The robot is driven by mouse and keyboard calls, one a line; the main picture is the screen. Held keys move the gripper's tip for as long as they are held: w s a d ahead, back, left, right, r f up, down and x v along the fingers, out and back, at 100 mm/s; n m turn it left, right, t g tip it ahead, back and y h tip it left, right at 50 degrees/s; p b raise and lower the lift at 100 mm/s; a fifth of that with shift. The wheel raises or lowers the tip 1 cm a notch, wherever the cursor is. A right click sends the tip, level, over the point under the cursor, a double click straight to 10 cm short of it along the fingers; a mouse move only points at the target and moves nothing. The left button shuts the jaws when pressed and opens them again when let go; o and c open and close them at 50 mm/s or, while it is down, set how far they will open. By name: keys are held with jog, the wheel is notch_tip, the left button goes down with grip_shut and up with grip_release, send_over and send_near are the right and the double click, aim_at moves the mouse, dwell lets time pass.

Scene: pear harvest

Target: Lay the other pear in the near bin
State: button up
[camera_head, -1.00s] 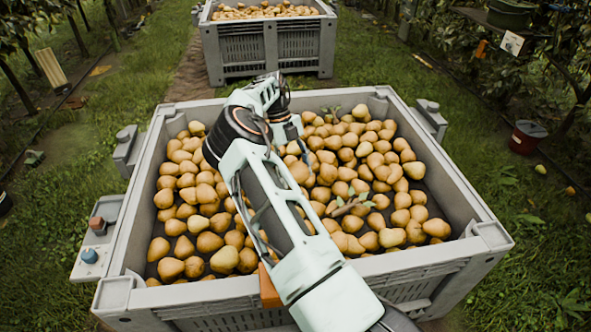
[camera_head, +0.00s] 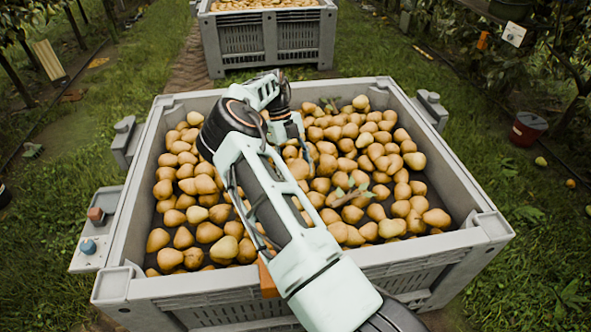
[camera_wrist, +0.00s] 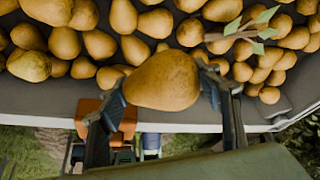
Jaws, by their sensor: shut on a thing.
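In the wrist view my gripper (camera_wrist: 163,92) is shut on a yellow-brown pear (camera_wrist: 163,78), one finger pad on each side of it. The held pear is in front of the near bin's wall and the heap of pears. The near bin (camera_head: 468,185) is a grey crate with many pears (camera_head: 375,160) spread over its floor.
A second grey bin (camera_head: 268,45) full of pears stands behind on the grass. A leafy twig (camera_head: 350,193) lies on the pears, also in the wrist view (camera_wrist: 240,32). A red bucket (camera_head: 527,129) stands at right. Bare bin floor shows along the right inner wall.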

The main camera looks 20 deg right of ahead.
jog(key=shift+f, duration=0.15)
jog(key=shift+f+b, duration=3)
jog(key=shift+f, duration=1.7)
jog(key=shift+f+b, duration=1.7)
jog(key=shift+f, duration=0.8)
jog(key=o, duration=1.4)
jog(key=v, duration=1.2)
